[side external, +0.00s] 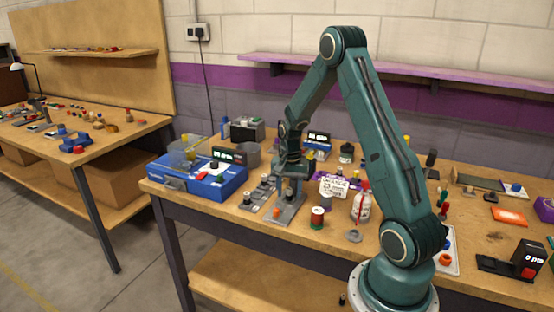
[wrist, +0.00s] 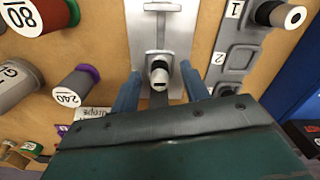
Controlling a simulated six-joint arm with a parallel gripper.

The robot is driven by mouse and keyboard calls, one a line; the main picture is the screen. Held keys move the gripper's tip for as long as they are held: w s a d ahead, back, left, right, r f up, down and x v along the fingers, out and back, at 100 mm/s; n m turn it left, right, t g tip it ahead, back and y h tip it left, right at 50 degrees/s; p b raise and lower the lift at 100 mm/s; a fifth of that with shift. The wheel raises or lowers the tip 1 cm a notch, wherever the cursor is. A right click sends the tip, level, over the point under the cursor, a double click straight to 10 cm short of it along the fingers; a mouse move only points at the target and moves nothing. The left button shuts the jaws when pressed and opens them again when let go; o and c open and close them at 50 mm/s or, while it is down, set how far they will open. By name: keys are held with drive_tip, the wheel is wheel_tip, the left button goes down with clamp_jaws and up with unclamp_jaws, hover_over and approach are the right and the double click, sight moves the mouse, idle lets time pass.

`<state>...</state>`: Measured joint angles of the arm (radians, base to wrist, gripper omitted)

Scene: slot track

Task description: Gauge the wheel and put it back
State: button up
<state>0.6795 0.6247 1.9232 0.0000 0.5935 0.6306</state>
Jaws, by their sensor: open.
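My gripper (side external: 291,172) is low over a grey metal slot track (side external: 290,208) near the table's front edge. In the wrist view its two blue fingers (wrist: 161,74) are open, one on each side of a small dark-and-pale upright piece (wrist: 160,76) on the track (wrist: 155,22). They look apart from it. I cannot tell whether this piece is the wheel. Left of the track in the side view is a grey numbered rack (side external: 258,194). It also shows in the wrist view (wrist: 236,60), with a round white-topped part (wrist: 281,14) at place 1.
A blue case (side external: 205,184) stands left of the rack. A red-and-green spool (side external: 317,217) stands right of the track. A handwritten card (side external: 333,187) stands behind.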

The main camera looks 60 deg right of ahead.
sight(289, 189)
drive_tip(key=shift+f, duration=0.4)
clamp_jaws()
drive_tip(key=shift+r, duration=0.15)
wheel_tip(289, 189, up, 20)
idle(0.9)
idle(0.5)
